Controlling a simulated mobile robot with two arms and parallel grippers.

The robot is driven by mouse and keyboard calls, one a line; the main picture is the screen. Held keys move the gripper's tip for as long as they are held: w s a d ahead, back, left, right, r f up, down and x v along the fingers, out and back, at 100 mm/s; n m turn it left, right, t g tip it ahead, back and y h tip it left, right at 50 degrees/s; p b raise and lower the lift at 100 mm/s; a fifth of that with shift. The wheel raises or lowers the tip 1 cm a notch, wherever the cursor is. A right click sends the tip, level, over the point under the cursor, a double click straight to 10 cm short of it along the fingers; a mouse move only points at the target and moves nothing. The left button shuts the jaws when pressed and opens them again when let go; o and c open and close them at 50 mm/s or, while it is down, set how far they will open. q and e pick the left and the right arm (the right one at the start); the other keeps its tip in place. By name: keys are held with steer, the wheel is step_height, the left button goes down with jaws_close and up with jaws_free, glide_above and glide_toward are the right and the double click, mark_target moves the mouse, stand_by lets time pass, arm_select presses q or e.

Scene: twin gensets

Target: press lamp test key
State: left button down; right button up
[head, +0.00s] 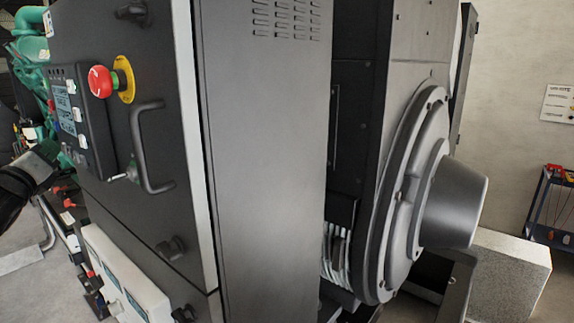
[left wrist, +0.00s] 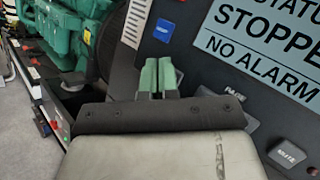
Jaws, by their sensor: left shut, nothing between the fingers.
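The control panel (head: 82,125) is a dark box on the cabinet front, with a lit screen (head: 64,106) and several pale keys. In the left wrist view the screen (left wrist: 262,40) reads "STOPPED" and "NO ALARM". A key reading "PAGE" (left wrist: 235,107) and another lettered key (left wrist: 288,154) lie below it. I cannot tell which key is the lamp test. My left gripper (head: 48,152) is at the panel's left side; its green fingers (left wrist: 160,74) are shut and empty. Contact with a key cannot be made out. My right gripper is not in view.
A red emergency stop button (head: 101,81) on a yellow ring sits right of the panel. A door handle (head: 150,148) and a key in a lock (head: 122,177) project nearby. Green engine parts (head: 35,65) stand behind at the left. A white box (head: 122,275) is below.

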arm_select(q)
steer(key=shift+w+d, duration=0.15)
stand_by(0.4)
steer(key=shift+s+a, duration=0.55)
steer(key=shift+s, duration=0.2)
steer(key=s+a+b, duration=0.1)
steer(key=s+a, duration=0.1)
steer(key=s+a+b, duration=0.1)
steer(key=s, duration=0.1)
steer(key=shift+s+a, duration=0.3)
steer(key=shift+a, duration=0.05)
stand_by(0.4)
